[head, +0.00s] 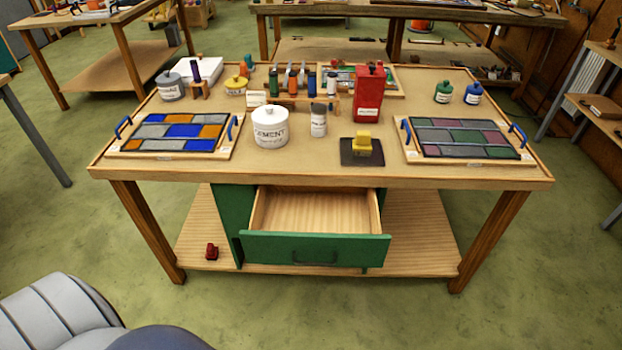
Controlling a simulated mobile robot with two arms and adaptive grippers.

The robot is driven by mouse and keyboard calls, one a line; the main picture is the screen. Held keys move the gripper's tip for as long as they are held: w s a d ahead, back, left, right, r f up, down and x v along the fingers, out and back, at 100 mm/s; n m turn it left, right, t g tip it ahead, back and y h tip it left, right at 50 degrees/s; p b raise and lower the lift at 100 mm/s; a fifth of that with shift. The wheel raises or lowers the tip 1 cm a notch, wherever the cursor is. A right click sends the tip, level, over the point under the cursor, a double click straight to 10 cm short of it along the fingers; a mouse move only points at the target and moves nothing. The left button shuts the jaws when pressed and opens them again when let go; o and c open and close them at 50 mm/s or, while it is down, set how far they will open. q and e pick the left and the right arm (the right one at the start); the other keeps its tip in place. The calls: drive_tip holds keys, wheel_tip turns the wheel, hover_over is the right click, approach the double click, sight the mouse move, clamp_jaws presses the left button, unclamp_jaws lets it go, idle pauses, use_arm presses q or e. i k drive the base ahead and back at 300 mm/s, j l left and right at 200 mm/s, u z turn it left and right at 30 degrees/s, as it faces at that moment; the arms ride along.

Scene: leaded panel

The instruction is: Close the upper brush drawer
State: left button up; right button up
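A drawer with a green front (300,248) is pulled out toward me from a green cabinet (233,208) under the worktable. Its pale wooden inside (315,212) looks empty, though the tabletop hides its back part. A dark handle (315,257) shows on the front. This is the only drawer I can see; the front hides whatever is below it. Neither of my grippers is in view.
The worktable (300,174) bears two leaded panels (180,132) (463,138), a white cement pot (270,128), a red can (369,95) and several bottles. A small red object (211,251) sits on the lower shelf (420,235). Green floor before the table is clear.

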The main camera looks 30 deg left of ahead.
sight(293, 224)
drive_tip(key=j+u, duration=0.1)
drive_tip(key=u, duration=0.8)
